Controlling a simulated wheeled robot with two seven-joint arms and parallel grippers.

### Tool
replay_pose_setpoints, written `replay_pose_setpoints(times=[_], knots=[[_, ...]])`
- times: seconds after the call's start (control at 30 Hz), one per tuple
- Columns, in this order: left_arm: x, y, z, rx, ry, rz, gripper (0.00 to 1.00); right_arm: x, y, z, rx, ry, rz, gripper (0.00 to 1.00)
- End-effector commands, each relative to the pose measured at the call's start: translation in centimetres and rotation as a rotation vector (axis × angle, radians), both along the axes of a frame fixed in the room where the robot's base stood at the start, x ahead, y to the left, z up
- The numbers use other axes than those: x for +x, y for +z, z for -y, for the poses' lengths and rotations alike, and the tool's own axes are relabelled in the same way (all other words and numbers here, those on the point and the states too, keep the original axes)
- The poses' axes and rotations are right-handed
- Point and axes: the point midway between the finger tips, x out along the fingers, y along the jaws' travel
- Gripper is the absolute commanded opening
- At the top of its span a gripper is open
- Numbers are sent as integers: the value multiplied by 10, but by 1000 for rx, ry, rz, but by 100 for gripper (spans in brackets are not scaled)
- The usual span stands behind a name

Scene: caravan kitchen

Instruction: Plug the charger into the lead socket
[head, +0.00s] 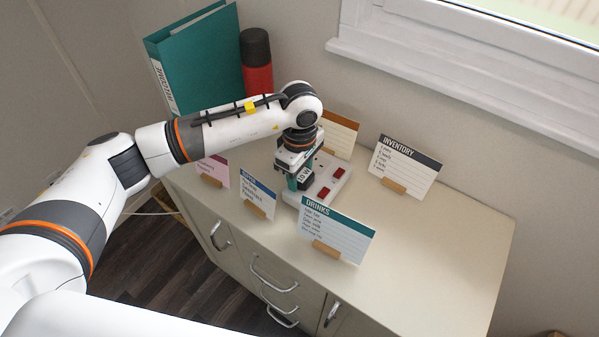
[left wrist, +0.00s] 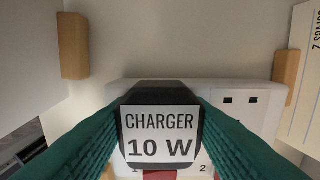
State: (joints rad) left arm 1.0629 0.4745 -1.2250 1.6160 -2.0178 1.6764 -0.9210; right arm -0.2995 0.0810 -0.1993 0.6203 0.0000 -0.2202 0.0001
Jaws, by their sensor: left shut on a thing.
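The charger (head: 304,178) is a small black block with a white label. In the left wrist view the charger (left wrist: 160,136) reads "CHARGER 10 W". My left gripper (head: 297,180) is shut on it, with a green finger pad on each side. The lead socket (head: 336,172) is a white block with red switches on the cabinet top. It lies under and beside the charger. In the left wrist view the lead socket (left wrist: 262,112) shows dark slots right of the charger. The charger hides its own pins, so I cannot tell whether they are in the socket. My right gripper is not in view.
Card stands surround the socket: a drinks card (head: 338,232) in front, a blue-topped card (head: 258,195) and a pink card (head: 213,169) left, an orange-topped card (head: 342,130) behind, an inventory card (head: 405,168) right. A teal binder (head: 200,58) and red flask (head: 257,62) stand behind. The right cabinet top is clear.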

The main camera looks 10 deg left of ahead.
Motion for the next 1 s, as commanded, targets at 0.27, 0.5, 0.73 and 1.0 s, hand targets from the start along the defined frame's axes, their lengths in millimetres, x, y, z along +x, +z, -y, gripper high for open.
replay_pose_setpoints(times=[0.27,0.5,0.73,1.0], knots=[[-3,-12,0,3,0,-8,22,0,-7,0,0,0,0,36],[-3,-14,0,4,2,-11,22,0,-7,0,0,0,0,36],[-4,-15,0,3,2,-14,69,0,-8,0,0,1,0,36],[-4,-15,-1,5,1,-17,69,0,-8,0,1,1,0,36]])
